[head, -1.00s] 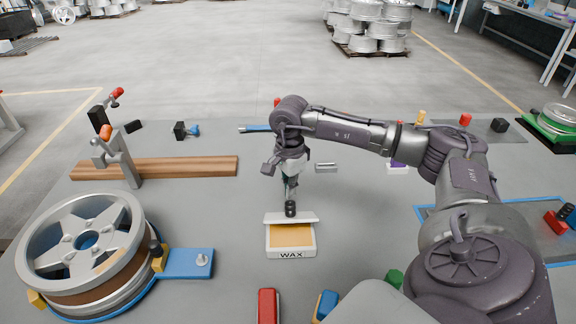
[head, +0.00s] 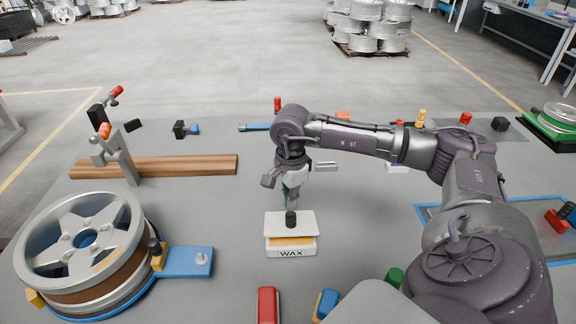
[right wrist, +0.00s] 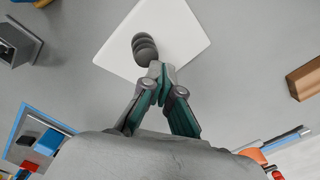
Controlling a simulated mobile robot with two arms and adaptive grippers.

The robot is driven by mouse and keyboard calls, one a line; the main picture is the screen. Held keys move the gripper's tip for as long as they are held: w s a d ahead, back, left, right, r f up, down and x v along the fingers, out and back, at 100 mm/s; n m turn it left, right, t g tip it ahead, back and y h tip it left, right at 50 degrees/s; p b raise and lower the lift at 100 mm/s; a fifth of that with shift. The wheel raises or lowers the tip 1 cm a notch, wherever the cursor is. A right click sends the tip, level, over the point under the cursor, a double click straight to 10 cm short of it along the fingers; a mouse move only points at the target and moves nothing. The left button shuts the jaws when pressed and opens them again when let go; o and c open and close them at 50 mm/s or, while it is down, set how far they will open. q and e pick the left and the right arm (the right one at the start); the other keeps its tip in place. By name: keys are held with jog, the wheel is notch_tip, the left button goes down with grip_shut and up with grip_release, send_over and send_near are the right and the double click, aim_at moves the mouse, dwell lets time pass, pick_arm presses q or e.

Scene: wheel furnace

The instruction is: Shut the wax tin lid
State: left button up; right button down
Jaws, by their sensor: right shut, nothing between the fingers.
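The wax tin (head: 291,252) is a white box labelled WAX on the grey table in the head view. Its white lid (head: 275,222) is tilted low over it, with a strip of orange wax (head: 291,241) showing at the front. A dark knob (head: 291,219) stands on the lid. My right gripper (head: 292,206) is shut and empty, just behind the knob. In the right wrist view its fingertips (right wrist: 160,70) are over the lid (right wrist: 178,32), right beside the ribbed knob (right wrist: 144,48); I cannot tell whether they touch. My left gripper is not in view.
A wheel (head: 82,242) with a blue clamp plate (head: 188,263) lies at the left. A wooden board (head: 190,166) is behind it. The table on either side of the tin is clear.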

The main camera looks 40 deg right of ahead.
jog(key=shift+s+a+f+b, duration=0.3)
jog(key=shift+s+f+b, duration=0.1)
jog(key=shift+s+f, duration=0.05)
jog(key=shift+s+a, duration=0.15)
